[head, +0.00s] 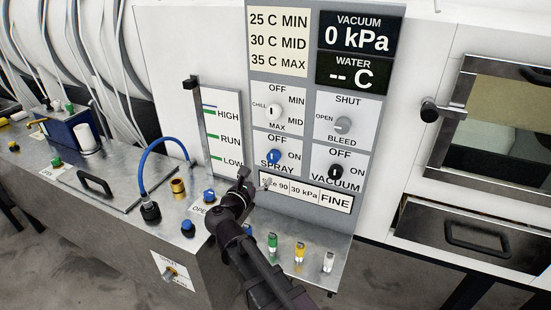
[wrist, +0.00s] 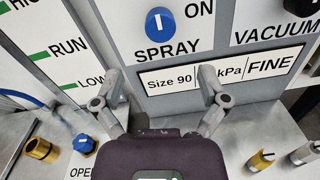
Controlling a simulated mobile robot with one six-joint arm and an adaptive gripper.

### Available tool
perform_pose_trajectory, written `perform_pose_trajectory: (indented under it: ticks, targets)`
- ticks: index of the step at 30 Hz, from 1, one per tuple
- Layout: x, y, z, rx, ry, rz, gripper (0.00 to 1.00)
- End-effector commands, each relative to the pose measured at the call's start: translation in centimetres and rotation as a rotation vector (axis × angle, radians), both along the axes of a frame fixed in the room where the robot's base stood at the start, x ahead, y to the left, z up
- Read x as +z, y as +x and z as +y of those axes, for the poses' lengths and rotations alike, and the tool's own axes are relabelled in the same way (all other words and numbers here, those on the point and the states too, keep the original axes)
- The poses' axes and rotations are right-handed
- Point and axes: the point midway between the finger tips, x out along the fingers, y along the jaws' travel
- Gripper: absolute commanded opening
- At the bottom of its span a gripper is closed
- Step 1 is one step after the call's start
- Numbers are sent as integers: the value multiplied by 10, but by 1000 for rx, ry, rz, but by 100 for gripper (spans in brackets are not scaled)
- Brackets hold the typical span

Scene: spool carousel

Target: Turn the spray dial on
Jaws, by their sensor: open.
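The spray dial is a round blue knob (head: 273,157) on the grey panel, with OFF printed above it and ON to its right. Its white mark points up, toward OFF. In the wrist view the dial (wrist: 160,24) sits at the top middle, above the word SPRAY. My gripper (wrist: 161,84) is open and empty, its two fingers spread below the dial in that view, apart from it. In the head view my gripper (head: 257,181) is just below the dial, partly in front of the Size 90 label.
A black vacuum dial (head: 336,172) is right of the spray dial. The chill dial (head: 274,111) and bleed dial (head: 343,125) are above. Green (head: 272,245), yellow (head: 299,252) and white-topped (head: 328,262) fittings stand on the metal ledge. A brass fitting (head: 178,187) stands left.

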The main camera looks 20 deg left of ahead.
Motion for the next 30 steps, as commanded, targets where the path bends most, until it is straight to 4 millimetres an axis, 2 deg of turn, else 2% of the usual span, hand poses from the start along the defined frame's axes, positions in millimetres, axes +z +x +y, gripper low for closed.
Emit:
perform_pose_trajectory:
  ticks: [12, 18, 24, 30]
  targets:
    - [0, 65, -6, -3, 0, 0, 93]
    - [0, 90, -9, -2, 0, 0, 93]
    - [0, 103, -11, -1, 0, 0, 93]
    - [0, 106, -11, -1, 0, 0, 93]
